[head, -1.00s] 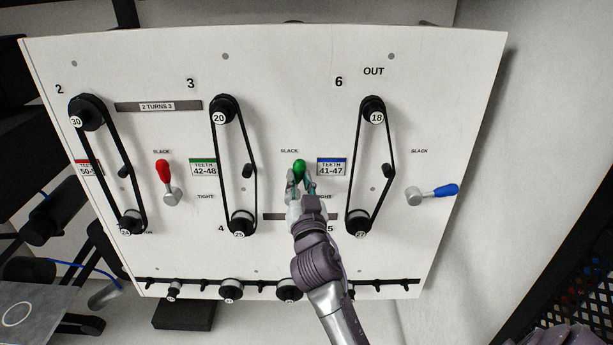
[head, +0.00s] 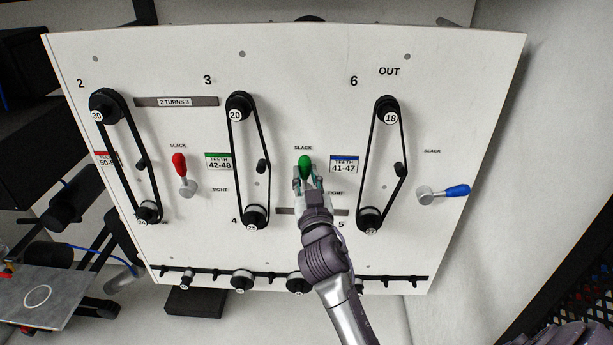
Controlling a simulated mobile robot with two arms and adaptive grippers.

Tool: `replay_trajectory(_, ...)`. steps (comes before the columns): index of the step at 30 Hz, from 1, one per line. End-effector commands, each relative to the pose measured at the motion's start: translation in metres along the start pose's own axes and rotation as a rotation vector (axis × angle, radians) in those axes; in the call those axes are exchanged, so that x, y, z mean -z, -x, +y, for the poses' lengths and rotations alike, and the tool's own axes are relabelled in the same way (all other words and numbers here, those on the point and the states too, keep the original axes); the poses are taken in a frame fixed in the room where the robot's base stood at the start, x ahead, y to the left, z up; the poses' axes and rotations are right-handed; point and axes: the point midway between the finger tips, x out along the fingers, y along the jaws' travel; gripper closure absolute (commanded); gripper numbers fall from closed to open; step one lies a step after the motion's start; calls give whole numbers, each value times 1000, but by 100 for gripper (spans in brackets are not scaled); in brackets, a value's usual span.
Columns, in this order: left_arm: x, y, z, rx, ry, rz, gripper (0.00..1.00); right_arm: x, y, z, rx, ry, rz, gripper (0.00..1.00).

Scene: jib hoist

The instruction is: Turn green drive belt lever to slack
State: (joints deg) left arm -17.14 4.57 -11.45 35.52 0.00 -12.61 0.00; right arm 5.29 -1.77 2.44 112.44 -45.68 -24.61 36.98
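The green lever (head: 305,163) is on the white panel, in the middle section under a SLACK label (head: 303,147). Its handle points up toward that label, much as the red lever does. My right gripper (head: 308,178) is at the green handle from below, with a finger on each side of it. The fingers hide the lever's pivot and lower part. Whether they press on the handle or stand slightly apart cannot be told. My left gripper is not in view.
The red lever (head: 180,165) points up at left; the blue lever (head: 456,191) points right. Black belts run on pulleys on both sides of my gripper, with the 20 pulley (head: 238,108) and 18 pulley (head: 389,112) at top. A rail with spare pulleys (head: 241,280) lines the panel's bottom.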

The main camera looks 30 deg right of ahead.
Motion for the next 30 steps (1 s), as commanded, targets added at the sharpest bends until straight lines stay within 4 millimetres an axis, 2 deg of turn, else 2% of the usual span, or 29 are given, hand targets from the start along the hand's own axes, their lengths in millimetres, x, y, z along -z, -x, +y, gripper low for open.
replay_trajectory(1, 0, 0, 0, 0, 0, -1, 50, 1, 0, 0, 1, -1, 2, 64)
replay_trajectory(3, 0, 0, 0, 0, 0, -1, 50, 1, 0, 0, 1, -1, 2, 52)
replay_trajectory(4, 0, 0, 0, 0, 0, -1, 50, 1, 0, 0, 1, -2, 1, 50)
replay_trajectory(14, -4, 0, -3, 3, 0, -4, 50, -1, 4, 0, 1, -4, -2, 50)
replay_trajectory(24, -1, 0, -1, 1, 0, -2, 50, -1, 56, 0, 0, -5, -4, 50)
replay_trajectory(30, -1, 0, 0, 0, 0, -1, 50, 0, 73, -1, 0, -4, -1, 50)
